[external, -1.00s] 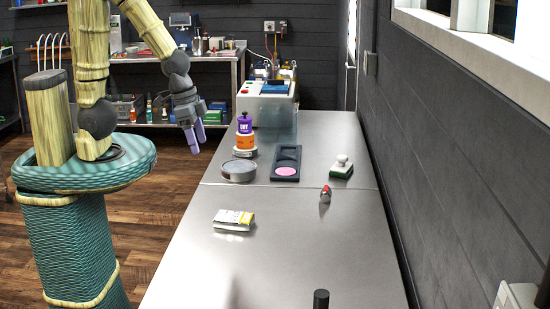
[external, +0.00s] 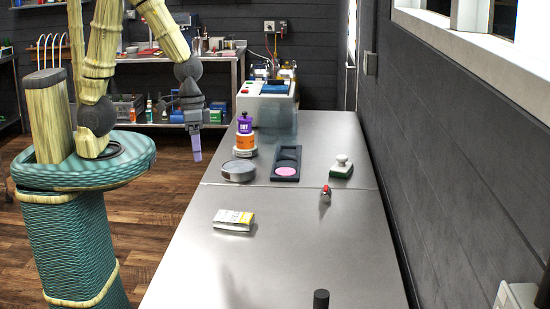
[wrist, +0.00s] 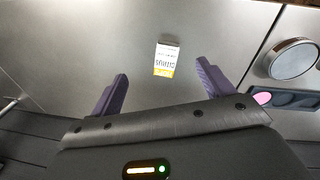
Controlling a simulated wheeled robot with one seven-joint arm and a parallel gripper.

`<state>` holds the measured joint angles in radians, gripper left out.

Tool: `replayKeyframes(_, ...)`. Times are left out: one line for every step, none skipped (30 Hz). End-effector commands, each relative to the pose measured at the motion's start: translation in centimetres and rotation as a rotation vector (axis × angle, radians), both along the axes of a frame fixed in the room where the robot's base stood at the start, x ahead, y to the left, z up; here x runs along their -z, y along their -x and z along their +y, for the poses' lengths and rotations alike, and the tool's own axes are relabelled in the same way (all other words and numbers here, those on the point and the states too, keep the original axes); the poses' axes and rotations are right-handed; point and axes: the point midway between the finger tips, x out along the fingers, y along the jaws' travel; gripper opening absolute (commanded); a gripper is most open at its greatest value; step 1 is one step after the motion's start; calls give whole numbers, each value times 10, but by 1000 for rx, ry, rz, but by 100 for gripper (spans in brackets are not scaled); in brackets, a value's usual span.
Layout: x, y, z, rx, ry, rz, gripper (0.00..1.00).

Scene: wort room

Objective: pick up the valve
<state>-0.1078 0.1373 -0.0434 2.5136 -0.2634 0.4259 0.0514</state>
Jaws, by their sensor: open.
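The valve (external: 325,193), a small metal piece with a red part, lies on the steel table right of its middle in the external view. I cannot make it out in the wrist view, where my gripper covers much of the lower picture. My gripper (external: 195,153) hangs with its purple fingers pointing down, left of the table and well apart from the valve. In the wrist view my gripper (wrist: 162,90) has its two fingers wide apart, with nothing between them.
A yellow-and-white packet (external: 233,220) lies left of the valve. A black cylinder (external: 321,299) stands at the near edge. A dark wall borders the right.

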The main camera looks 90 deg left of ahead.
Motion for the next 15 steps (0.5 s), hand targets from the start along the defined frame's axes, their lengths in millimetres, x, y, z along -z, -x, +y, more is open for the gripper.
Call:
replayKeyframes(5, -1, -1, -74, 48, 50, 80)
replayKeyframes(8, -2, -2, -119, 80, 78, 80)
replayKeyframes(12, -4, -5, -180, 124, 110, 80)
replayKeyframes(15, -5, -7, -225, 158, 135, 80)
replayKeyframes(18, -7, -9, -268, 191, 158, 80)
replayKeyframes(22, -10, -12, -331, 239, 188, 80)
replayKeyframes(24, -13, -14, -376, 274, 209, 80)
replayKeyframes(26, -16, -16, -421, 312, 229, 80)
replayKeyframes(29, -21, -18, -484, 361, 253, 80)
replayKeyframes(31, -25, -20, -529, 400, 271, 80)
replayKeyframes(33, -30, -21, -576, 439, 287, 80)
replayKeyframes(35, -36, -23, -639, 492, 307, 80)
replayKeyframes(37, -42, -23, -686, 531, 319, 80)
replayKeyframes(39, -48, -23, -734, 573, 333, 80)
replayKeyframes(41, -56, -23, -798, 627, 346, 80)
